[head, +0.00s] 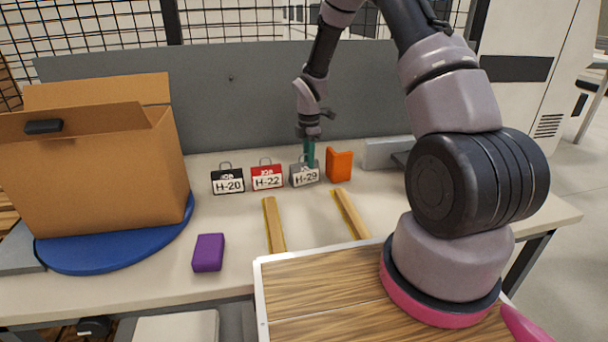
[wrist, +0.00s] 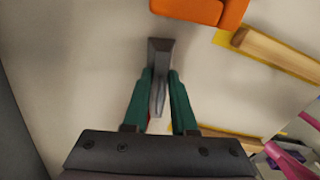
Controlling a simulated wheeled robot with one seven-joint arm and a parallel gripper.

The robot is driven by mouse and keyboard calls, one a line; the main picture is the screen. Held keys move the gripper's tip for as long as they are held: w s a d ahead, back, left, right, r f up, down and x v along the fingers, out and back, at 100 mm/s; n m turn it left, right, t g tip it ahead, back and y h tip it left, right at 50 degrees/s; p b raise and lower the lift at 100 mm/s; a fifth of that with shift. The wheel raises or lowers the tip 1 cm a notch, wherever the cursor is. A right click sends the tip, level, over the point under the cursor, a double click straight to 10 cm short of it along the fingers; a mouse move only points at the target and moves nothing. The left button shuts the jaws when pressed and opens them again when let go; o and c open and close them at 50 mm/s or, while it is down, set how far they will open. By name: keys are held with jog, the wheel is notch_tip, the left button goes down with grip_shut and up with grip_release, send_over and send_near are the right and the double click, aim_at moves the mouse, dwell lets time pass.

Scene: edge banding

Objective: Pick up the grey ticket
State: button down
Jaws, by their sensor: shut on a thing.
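The grey ticket (head: 303,177), labelled H-29, stands upright on the table at the right end of a row of tickets. In the wrist view the grey ticket (wrist: 159,62) is seen from above as a narrow grey shape between the green fingers. My gripper (head: 309,153) comes down on it from above. In the wrist view my gripper (wrist: 159,85) has a finger on each side of the ticket and is shut on its upper part. I cannot tell whether the ticket's base touches the table.
A red ticket H-22 (head: 267,176) and a black ticket H-20 (head: 228,180) stand to the left. An orange block (head: 339,165) stands close on the right. Two wooden strips (head: 274,224), a purple block (head: 208,252) and a cardboard box (head: 105,185) are also on the table.

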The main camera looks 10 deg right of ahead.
dwell(0.7)
notch_tip(320, 180, up, 10)
dwell(0.4)
dwell(0.4)
